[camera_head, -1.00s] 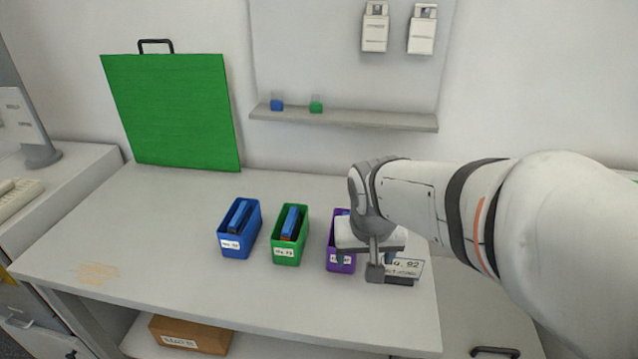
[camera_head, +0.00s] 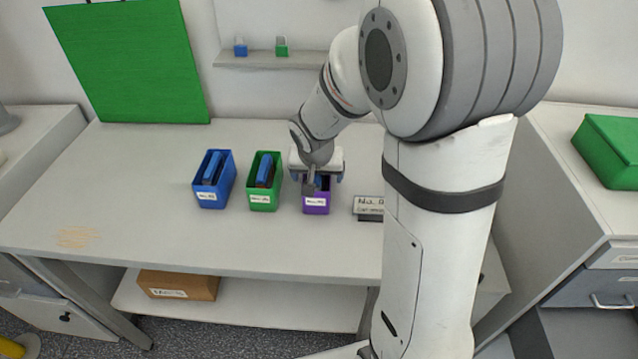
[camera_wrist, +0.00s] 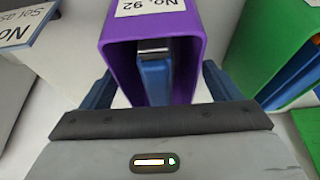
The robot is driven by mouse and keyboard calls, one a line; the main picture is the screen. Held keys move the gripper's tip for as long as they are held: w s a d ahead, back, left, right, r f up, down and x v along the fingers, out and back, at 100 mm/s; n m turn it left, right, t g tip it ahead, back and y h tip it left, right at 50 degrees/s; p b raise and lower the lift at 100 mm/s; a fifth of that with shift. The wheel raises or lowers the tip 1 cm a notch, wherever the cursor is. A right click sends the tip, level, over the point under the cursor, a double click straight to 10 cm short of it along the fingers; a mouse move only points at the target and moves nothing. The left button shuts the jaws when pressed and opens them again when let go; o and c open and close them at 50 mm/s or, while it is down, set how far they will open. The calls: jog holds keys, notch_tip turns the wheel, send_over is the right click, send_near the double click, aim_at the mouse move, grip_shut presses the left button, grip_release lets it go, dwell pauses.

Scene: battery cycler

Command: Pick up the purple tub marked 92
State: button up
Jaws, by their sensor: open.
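The purple tub (camera_head: 316,209) stands upright on the table, rightmost of three tubs. In the wrist view the purple tub (camera_wrist: 191,22) carries a white label reading "No. 92", seen upside down. A blue piece (camera_wrist: 155,78) with a grey end sits inside it. My gripper (camera_head: 316,179) is over the tub and hides much of its top in the head view. In the wrist view the jaws of my gripper (camera_wrist: 158,72) are open, with one blue finger outside each side wall. I cannot tell whether either finger touches the wall.
A green tub (camera_head: 262,205) stands close to the left, and a blue tub (camera_head: 209,202) beyond it. A small sign (camera_head: 369,207) stands just right of the purple tub. The table (camera_head: 130,180) is clear at front left. A green board (camera_head: 128,65) leans at the back.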

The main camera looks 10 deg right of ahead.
jog(key=shift+x, duration=0.75)
jog(key=shift+f+b, duration=0.25)
jog(key=shift+b, duration=0.3)
jog(key=c, duration=1.2)
jog(key=shift+c, duration=0.4)
jog(key=shift+r, duration=0.2)
